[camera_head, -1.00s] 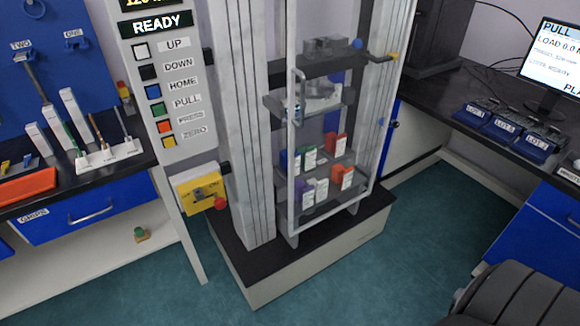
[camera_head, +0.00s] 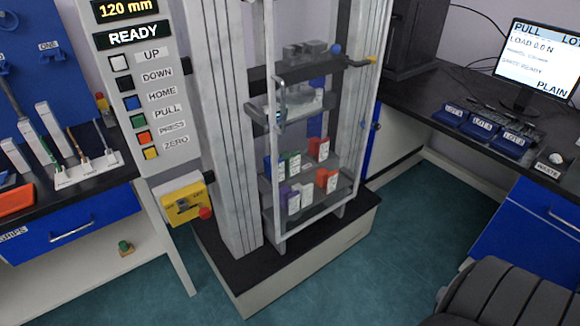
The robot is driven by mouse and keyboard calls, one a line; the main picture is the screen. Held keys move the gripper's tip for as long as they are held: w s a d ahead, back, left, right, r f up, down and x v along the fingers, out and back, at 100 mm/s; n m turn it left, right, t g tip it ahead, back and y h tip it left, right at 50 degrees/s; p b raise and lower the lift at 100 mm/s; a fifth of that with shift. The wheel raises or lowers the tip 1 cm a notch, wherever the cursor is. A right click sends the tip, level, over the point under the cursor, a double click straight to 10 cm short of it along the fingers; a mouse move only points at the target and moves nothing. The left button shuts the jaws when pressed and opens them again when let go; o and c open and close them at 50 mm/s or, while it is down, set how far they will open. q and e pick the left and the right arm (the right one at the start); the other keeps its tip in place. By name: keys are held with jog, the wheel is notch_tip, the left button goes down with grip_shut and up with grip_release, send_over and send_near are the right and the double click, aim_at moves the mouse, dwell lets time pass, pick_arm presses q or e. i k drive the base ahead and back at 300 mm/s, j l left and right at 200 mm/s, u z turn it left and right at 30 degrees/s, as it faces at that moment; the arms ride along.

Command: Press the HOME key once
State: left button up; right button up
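The HOME key is a small blue square button (camera_head: 132,103) on the tall grey control panel (camera_head: 183,113) at the upper left. Its HOME label is just to its right. It sits below the black DOWN key (camera_head: 126,83) and above the green PULL key (camera_head: 138,121). The panel's displays (camera_head: 134,35) read 120 mm and READY. No gripper is in view. A dark ribbed shape at the lower right shows no fingers, and nothing touches the key.
A yellow switch box (camera_head: 184,199) with a red knob is below the panel. The testing frame (camera_head: 229,150) with shelves stands right of it. A left bench (camera_head: 65,190) and right bench with a monitor (camera_head: 541,58) flank it. Green floor (camera_head: 400,240) is clear in front.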

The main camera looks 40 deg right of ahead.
aim_at(132, 103)
jog(key=l+u, duration=0.15)
jog(key=l, duration=0.35)
jog(key=l+u, duration=0.2)
jog(key=l, duration=0.3)
jog(key=k+l+u, duration=0.15)
jog(key=l, duration=0.35)
